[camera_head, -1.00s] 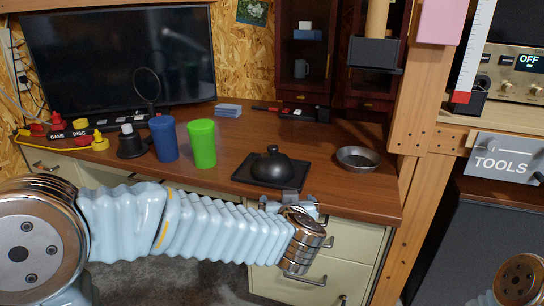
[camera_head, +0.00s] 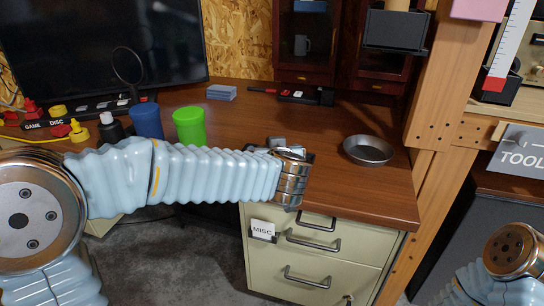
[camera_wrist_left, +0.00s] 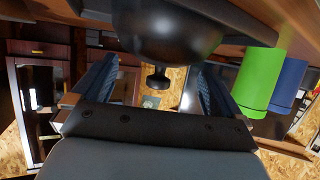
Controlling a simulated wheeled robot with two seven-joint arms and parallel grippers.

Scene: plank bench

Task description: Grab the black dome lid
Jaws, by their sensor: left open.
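The black dome lid (camera_wrist_left: 165,32) fills the upper middle of the left wrist view, which shows it upside down with its round knob hanging downward. My left gripper (camera_wrist_left: 151,68) is open, with one blue-padded finger on each side of the knob. No contact between the fingers and the knob can be made out. In the head view my left wrist (camera_head: 290,178) is over the front of the desk and hides the lid and its black square tray. My right gripper is out of view.
A green cup (camera_head: 189,125) and a blue cup (camera_head: 147,121) stand left of the lid's spot. A shallow metal bowl (camera_head: 368,150) sits to its right. The monitor (camera_head: 110,45) stands behind. A wooden post (camera_head: 440,90) rises at the desk's right.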

